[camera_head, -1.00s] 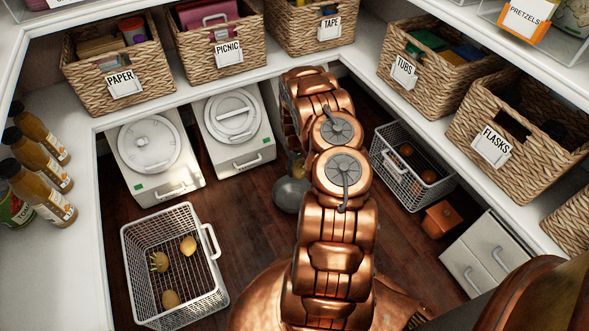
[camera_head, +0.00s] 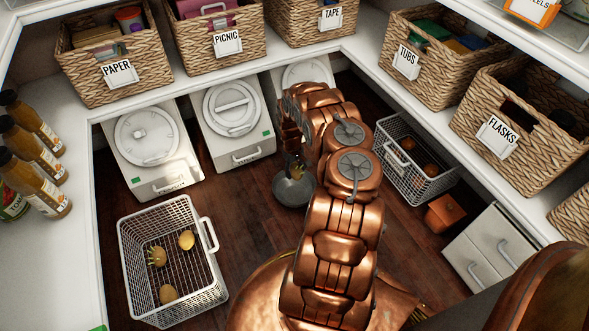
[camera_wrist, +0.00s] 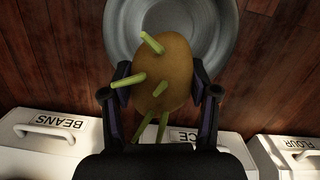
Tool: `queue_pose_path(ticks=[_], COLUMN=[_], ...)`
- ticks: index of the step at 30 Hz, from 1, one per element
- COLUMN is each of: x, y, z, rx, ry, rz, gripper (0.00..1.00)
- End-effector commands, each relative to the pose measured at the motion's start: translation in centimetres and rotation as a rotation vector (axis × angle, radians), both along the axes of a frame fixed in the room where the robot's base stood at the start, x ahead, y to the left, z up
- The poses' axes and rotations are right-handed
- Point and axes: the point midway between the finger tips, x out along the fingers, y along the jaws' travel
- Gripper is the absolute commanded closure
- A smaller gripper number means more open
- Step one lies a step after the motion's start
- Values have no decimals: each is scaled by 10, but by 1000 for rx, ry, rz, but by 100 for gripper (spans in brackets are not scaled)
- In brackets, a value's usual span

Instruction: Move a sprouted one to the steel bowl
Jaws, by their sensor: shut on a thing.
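A brown potato with several green sprouts (camera_wrist: 165,75) is held between the two fingers of my gripper (camera_wrist: 160,92) in the wrist view. The steel bowl (camera_wrist: 205,20) lies on the floor below and beyond the potato, which overlaps part of it in this view. In the head view the bowl (camera_head: 291,190) stands on the dark floor left of my arm, and my gripper (camera_head: 293,168) hangs over it, partly hidden by the arm. A wire basket (camera_head: 190,290) at the lower left holds a sprouted potato (camera_head: 157,256) and two potatoes without clear sprouts (camera_head: 186,240), (camera_head: 168,293).
White lidded bins (camera_head: 155,165) stand under the back shelf, close to the bowl. A second wire basket (camera_head: 405,175) with reddish-brown items and an orange-brown box (camera_head: 441,213) stand at the right. Wicker baskets and bottles (camera_head: 33,170) line the shelves above.

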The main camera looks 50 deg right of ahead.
Motion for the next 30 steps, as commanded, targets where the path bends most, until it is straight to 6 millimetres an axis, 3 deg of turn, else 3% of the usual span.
queue_pose_path(ticks=[4, 14, 15, 22, 30], x=[0, 0, 0, 0, 0], y=[0, 0, 0, 0, 0], z=[-14, -14, -14, -15, -15], rx=[1, 0, 0, 1, 1], ry=[0, -1, -1, 0, 0], rz=[-1, -1, -1, -1, -1], gripper=[81, 81, 36, 12, 11])
